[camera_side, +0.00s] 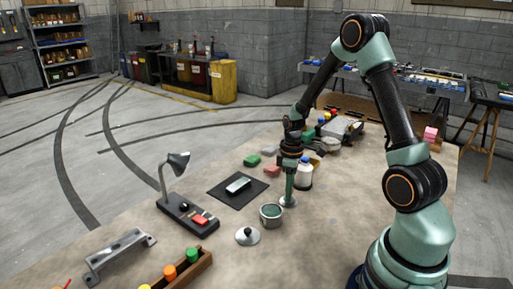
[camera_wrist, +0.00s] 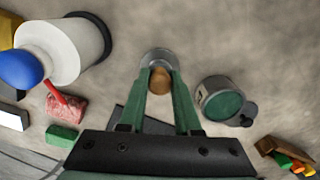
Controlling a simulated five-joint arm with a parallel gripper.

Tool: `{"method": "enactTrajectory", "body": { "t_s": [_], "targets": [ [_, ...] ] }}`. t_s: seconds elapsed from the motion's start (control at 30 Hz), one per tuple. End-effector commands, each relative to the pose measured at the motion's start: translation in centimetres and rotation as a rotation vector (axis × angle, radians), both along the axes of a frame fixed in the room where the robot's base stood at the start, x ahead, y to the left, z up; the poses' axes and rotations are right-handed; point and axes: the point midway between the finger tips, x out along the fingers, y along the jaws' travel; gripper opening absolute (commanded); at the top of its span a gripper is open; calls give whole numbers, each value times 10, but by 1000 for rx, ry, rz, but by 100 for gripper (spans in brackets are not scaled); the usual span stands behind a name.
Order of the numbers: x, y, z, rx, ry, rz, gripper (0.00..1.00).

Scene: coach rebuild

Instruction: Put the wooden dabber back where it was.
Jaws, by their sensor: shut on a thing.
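My gripper (camera_wrist: 160,84) points down, its two green fingers shut on the wooden dabber (camera_wrist: 160,78), whose brown rounded top shows between the fingertips. Just beyond the dabber is a round grey metal cup or holder (camera_wrist: 158,55), partly hidden by the fingers; I cannot tell whether the dabber is inside it or above it. In the side view my gripper (camera_side: 289,192) reaches down to a small silvery round piece (camera_side: 288,202) on the table, and the dabber itself cannot be made out there.
An open tin of green stuff (camera_side: 271,215) stands close beside, with a knobbed lid (camera_side: 247,236) nearer the camera. A dark mat (camera_side: 223,194) and a lamp (camera_side: 178,163) lie left.

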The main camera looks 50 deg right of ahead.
Motion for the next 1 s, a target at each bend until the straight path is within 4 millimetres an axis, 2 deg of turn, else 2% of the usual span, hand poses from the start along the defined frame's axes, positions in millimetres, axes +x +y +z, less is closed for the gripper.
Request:
{"method": "enactTrajectory", "body": {
  "t_s": [0.23,0.27,0.3,0.33,0.73,0.87,1.0],
  "targets": [
    [0,0,-3,1,1,0,0],
    [0,0,-3,1,1,0,36],
    [0,0,-3,1,1,0,51],
    [0,0,-3,1,0,0,62],
    [0,0,2,-1,-1,0,62],
    [1,-1,17,-2,-4,0,62],
    [2,-2,45,-3,-6,0,62]
  ]
}}
